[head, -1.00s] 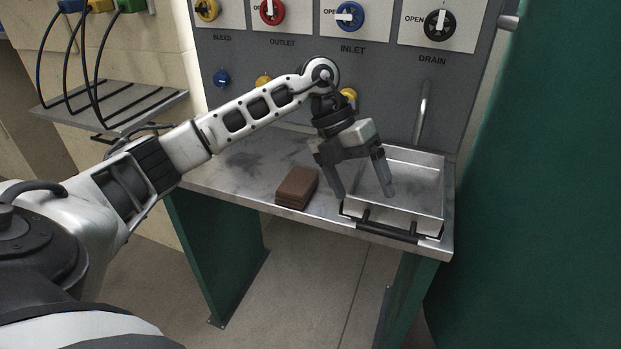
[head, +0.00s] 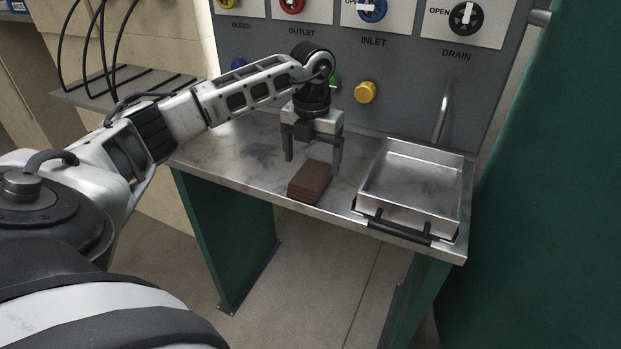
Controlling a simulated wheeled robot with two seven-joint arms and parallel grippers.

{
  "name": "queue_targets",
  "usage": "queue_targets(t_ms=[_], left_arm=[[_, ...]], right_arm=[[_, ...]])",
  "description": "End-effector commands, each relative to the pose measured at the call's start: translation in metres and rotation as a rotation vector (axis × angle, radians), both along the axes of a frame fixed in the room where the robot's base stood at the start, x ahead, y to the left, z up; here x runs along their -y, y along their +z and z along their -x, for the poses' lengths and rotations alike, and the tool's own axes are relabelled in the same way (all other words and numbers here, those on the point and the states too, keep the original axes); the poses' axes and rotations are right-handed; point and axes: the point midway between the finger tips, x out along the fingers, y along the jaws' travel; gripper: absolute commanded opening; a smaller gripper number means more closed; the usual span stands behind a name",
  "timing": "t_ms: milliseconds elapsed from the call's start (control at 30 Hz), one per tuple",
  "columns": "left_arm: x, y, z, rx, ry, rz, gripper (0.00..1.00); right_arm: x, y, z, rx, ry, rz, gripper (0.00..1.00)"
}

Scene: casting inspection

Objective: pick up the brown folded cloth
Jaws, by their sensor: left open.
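The brown folded cloth (head: 309,182) lies flat as a small block near the front edge of the metal bench, left of the tray. My left gripper (head: 312,166) is open and empty, pointing down. In the picture its two fingers are just above and behind the cloth, one to each side. I cannot tell exactly how high the fingertips are above the bench. No finger visibly touches the cloth. My right gripper is not in view.
A shallow metal tray (head: 362,193) with a black front handle stands on the bench (head: 222,158) at right. Behind rises a grey panel (head: 400,100) with valve knobs and a bent pipe (head: 442,118). The bench left of the cloth is clear.

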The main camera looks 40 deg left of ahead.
Motion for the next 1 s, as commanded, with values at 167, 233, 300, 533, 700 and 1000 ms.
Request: queue_targets(t_ms=[167,233,300,533,700,1000], left_arm=[[-0.003,-0.018,-0.001,-0.005,0.001,0.002,0.85],[-0.005,-0.029,-0.002,-0.005,0.001,0.002,0.85],[-0.006,-0.040,-0.002,-0.004,0.000,0.002,0.85],[-0.006,-0.054,-0.002,0.000,0.000,0.001,0.85],[-0.006,-0.053,-0.002,0.000,0.000,0.001,0.80],[-0.006,-0.053,-0.002,0.000,0.000,0.001,0.37]], right_arm=[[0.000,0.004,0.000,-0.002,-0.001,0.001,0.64],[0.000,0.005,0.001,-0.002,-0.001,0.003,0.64],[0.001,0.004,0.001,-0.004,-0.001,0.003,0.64],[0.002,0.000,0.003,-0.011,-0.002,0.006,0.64],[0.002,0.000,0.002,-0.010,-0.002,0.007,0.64],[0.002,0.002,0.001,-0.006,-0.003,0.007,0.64]])
